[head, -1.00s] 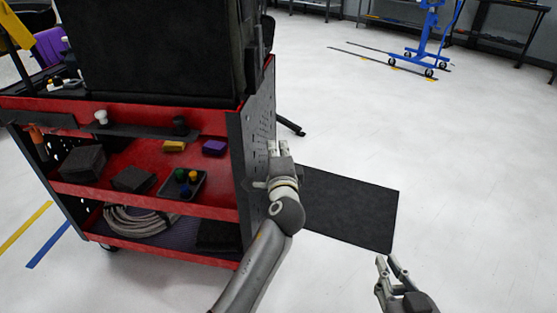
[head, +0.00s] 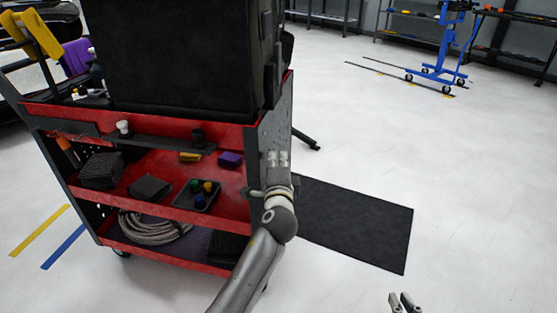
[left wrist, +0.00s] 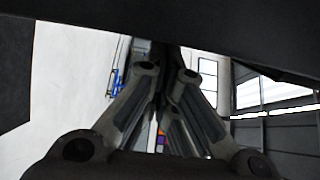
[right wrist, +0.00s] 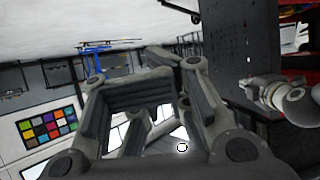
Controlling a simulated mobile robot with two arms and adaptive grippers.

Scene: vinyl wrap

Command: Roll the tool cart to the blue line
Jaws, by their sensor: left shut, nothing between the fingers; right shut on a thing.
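The tool cart (head: 262,118) is red and black, with shelves, and stands in the left half of the head view. The blue line (head: 62,247) lies on the floor to the left of the cart's lower corner, apart from it. My left gripper (head: 278,158) is shut and empty, in front of the cart's dark right side panel; I cannot tell whether it touches. In the left wrist view its fingers (left wrist: 178,85) are close together. My right gripper (head: 405,301) is at the bottom edge, over the floor. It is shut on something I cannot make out.
A yellow line (head: 40,230) runs beside the blue line. A large black case (head: 180,60) stands on the cart. A dark mat (head: 365,225) lies right of the cart. A blue wheeled lift (head: 440,60) stands at the back. The floor on the right is open.

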